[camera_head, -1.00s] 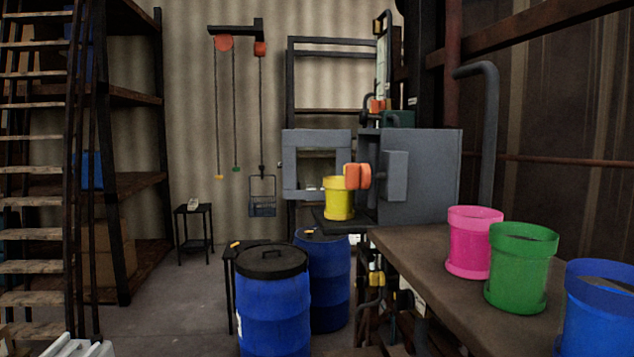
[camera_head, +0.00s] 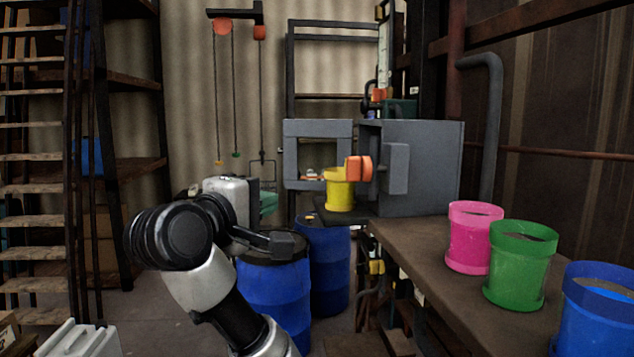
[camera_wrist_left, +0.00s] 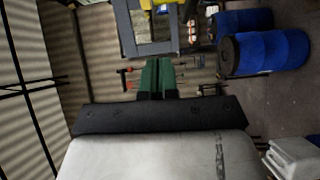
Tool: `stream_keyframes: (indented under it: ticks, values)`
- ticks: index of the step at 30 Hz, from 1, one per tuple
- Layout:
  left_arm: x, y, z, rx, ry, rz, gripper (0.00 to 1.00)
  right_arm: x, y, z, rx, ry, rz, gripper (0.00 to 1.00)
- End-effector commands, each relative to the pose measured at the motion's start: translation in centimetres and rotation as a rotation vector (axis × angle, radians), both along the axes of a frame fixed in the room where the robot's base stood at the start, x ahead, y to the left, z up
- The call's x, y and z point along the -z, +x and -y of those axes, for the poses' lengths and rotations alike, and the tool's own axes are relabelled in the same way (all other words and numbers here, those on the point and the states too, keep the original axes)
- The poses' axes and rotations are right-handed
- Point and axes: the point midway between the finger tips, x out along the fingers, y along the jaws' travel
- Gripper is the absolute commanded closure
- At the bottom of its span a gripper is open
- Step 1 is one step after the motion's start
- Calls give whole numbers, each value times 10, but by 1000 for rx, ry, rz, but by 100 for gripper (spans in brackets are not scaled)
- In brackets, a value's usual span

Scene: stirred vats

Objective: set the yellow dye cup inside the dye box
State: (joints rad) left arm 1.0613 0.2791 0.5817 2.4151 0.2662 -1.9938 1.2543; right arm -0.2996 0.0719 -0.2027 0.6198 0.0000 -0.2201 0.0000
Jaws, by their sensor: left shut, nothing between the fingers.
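The yellow dye cup (camera_head: 340,193) stands upright on a dark ledge (camera_head: 328,214), in front of the grey box (camera_head: 428,168), which I take for the dye box. An orange knob (camera_head: 358,169) partly covers the cup's upper right. A grey frame with a window (camera_head: 303,127) stands to the left of the box. My left gripper (camera_head: 267,203) has green fingers, is shut and empty, and is to the left of the cup, apart from it. Its fingers also show in the left wrist view (camera_wrist_left: 157,75). My right gripper is out of view.
Pink (camera_head: 470,245), green (camera_head: 518,268) and blue (camera_head: 600,318) cups stand on the bench (camera_head: 420,240) at right. Blue barrels (camera_head: 325,270) stand below the ledge. Chains hang behind my left arm. A staircase (camera_head: 30,200) and shelves are at left.

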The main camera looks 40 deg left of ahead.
Motion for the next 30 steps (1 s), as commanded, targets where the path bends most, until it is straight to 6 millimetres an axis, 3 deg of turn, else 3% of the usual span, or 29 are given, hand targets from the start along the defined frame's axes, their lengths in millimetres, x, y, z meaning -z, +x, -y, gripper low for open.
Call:
stream_keyframes:
  ticks: [4,13,15,25,30]
  values:
    - [-5,-4,-3,-2,-35,34,100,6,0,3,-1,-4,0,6]
    - [-2,19,-8,3,-32,32,100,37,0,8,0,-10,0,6]
    - [-10,32,-12,1,-31,24,100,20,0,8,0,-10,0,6]
    - [-10,92,-28,-1,-30,23,100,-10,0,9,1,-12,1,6]
    - [-10,114,-14,1,-29,25,100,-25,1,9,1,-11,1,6]
